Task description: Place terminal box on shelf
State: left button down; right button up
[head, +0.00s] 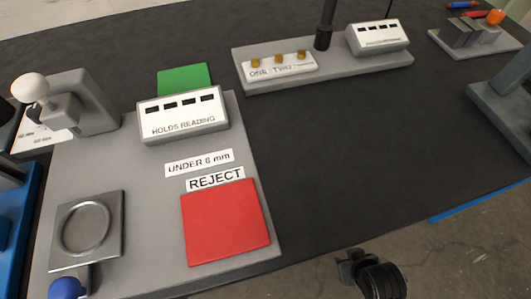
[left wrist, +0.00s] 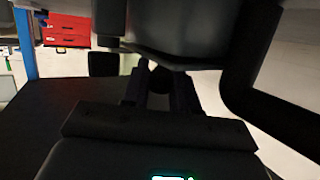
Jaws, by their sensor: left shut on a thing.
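My left gripper (left wrist: 160,95) shows in the left wrist view, with two dark fingers pointing down the picture. It is shut on a dark, wide box-like thing (left wrist: 155,160) with a small lit teal display at the bottom edge of the picture. The light is poor, so I cannot tell for sure that this is the terminal box. I cannot pick out a shelf in either view.
A dark table holds a grey board (head: 130,170) with a red pad (head: 225,222), a green pad (head: 184,79) and a white-faced box (head: 183,115). Behind are a grey base (head: 395,60) and a small stand (head: 475,45). A red drawer unit (left wrist: 68,30) stands beyond.

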pick_arm(q)
jog(key=shift+w+r, duration=0.1)
jog(key=shift+r, duration=0.05)
jog(key=c, duration=1.1)
grip_release()
jog(key=shift+f, duration=0.2)
jog(key=shift+c, duration=0.2)
jog(key=shift+o, duration=1.4)
jog(key=shift+r, duration=0.1)
jog(key=shift+s+a+r+p, duration=0.3)
jog(key=shift+s+r+p, duration=0.05)
jog(key=shift+p, duration=0.1)
jog(key=p+v, duration=0.5)
jog(key=v, duration=0.6)
jog(key=shift+f, duration=0.1)
